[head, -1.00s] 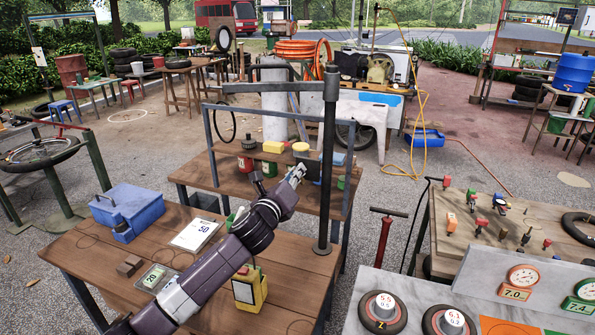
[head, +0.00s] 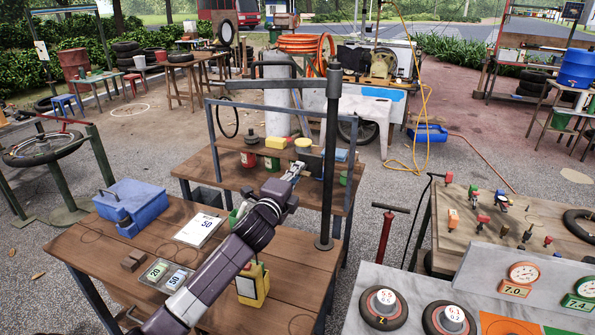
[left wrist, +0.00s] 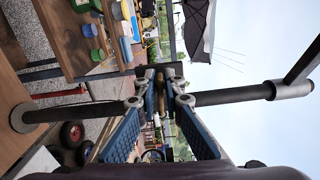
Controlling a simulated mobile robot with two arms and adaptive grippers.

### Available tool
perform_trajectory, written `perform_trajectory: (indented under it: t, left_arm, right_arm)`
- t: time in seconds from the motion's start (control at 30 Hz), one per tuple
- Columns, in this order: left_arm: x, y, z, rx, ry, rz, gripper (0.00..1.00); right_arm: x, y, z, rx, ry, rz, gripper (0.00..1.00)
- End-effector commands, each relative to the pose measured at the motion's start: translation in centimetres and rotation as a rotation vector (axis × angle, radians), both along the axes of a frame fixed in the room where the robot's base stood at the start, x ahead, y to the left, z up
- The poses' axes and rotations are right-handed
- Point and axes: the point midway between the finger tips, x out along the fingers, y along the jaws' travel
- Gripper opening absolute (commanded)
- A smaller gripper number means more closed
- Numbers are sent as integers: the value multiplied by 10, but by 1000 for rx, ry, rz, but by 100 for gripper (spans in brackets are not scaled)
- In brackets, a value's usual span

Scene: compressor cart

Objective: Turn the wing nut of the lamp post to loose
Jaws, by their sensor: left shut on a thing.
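The lamp post (head: 330,150) is a dark upright pole on a round base at the right end of the near wooden table, with a horizontal arm at its top. It crosses the left wrist view sideways (left wrist: 70,109). My left gripper (head: 297,168) is at the post's left side, about mid-height. In the left wrist view its fingertips (left wrist: 160,80) are closed on a small brownish piece in front of the post, apparently the wing nut (left wrist: 161,95). The fingers hide most of the nut, so its angle cannot be told. My right gripper is not in view.
A shelf table (head: 190,166) with cans stands behind the post. A red pump (head: 385,238) stands to the right.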

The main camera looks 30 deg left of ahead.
Motion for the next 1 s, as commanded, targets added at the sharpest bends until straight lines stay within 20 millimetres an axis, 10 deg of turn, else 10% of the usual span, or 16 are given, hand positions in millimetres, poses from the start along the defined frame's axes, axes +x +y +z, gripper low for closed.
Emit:
perform_trajectory:
  t: [0.77,1.0]
  left_arm:
    - [0,1,-3,-97,-19,1,0]
    - [0,0,-3,-96,-20,1,22]
  right_arm:
    - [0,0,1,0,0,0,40]
    - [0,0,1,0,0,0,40]
